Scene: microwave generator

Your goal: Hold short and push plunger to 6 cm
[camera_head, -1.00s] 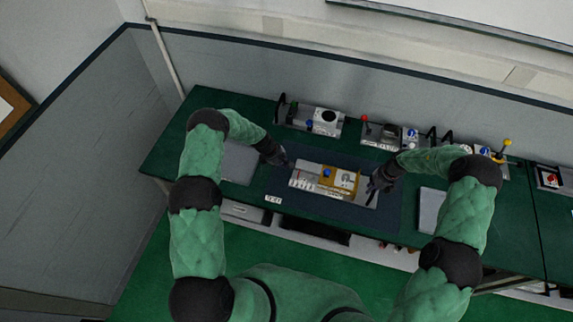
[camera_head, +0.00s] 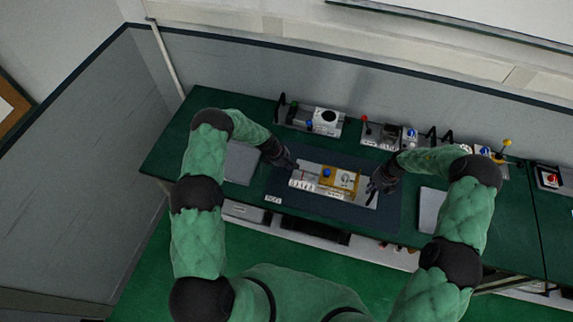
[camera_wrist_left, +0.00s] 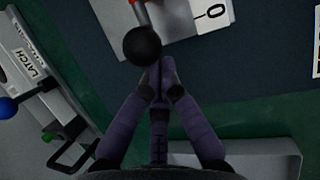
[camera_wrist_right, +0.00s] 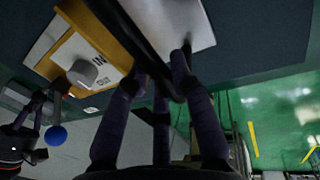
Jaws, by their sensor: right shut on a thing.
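The short unit (camera_head: 310,189) lies on the dark mat as a pale metal base with an ochre block, a blue ball and a white label. The ochre block (camera_wrist_right: 100,48) shows a grey dial between IN and OUT. My right gripper (camera_head: 382,180) is shut on a black bar (camera_wrist_right: 118,22) at the unit's right end. My left gripper (camera_head: 290,164) is at the unit's left end, its fingers together with nothing visible between them. A black ball (camera_wrist_left: 142,45) on a red-ended rod is just ahead of its fingertips; contact is unclear. A white scale plate (camera_wrist_left: 211,13) is beyond.
A latch unit (camera_head: 324,123) with a black handle and blue knob stands at the back; its LATCH label (camera_wrist_left: 32,68) shows in the left wrist view. More units (camera_head: 385,136) stand back right. Grey panels lie left (camera_head: 242,163) and right (camera_head: 430,210). The mat (camera_head: 350,209) is clear in front.

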